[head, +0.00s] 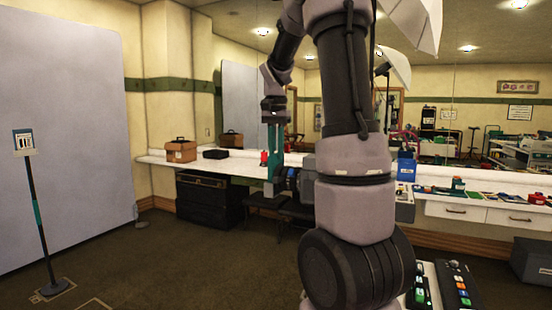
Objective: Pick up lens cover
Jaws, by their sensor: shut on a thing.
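My gripper (273,188) hangs low at the end of my arm, left of the picture's middle and in front of the counter. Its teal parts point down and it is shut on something. A small dark piece with some blue (291,179) shows right beside the fingertips. I take it to be the lens cover, but its outline is too small and crowded to make out. My arm hides what lies right of it.
A white counter (345,178) runs along the mirrored wall. A brown case (181,151), a flat black case (216,154) and a blue container (406,168) stand on it. Dark trunks (207,200) sit below. A sign stand (39,215) is at left. The carpet at centre left is clear.

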